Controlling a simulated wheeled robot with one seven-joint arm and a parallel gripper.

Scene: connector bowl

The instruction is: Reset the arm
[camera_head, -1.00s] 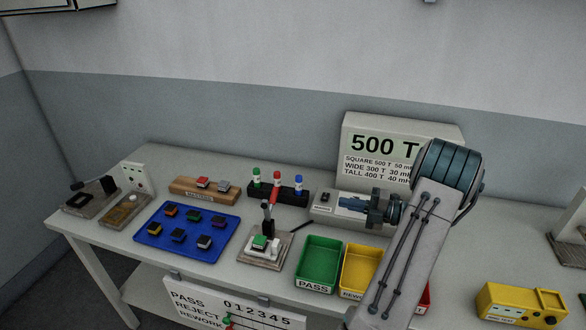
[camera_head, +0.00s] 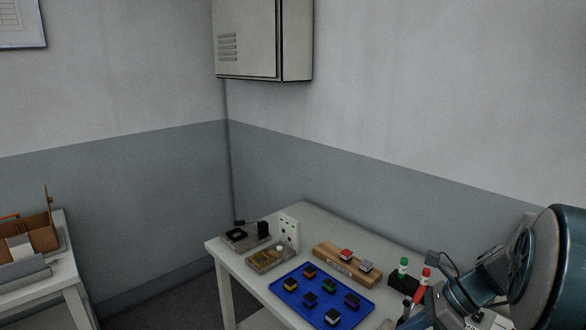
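My arm comes in at the lower right of the head view. My gripper (camera_head: 440,300) is at its end, low and close to the red and green bottles. Its fingers are too small and overlapped to show whether they are apart or what is between them.
A wooden block (camera_head: 345,268) holds a red and a grey piece. A green-capped bottle (camera_head: 403,268) and a red-capped bottle (camera_head: 421,283) stand in a black rack. A wall cabinet (camera_head: 262,40) hangs above. A second table (camera_head: 75,285) with a cardboard box stands left.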

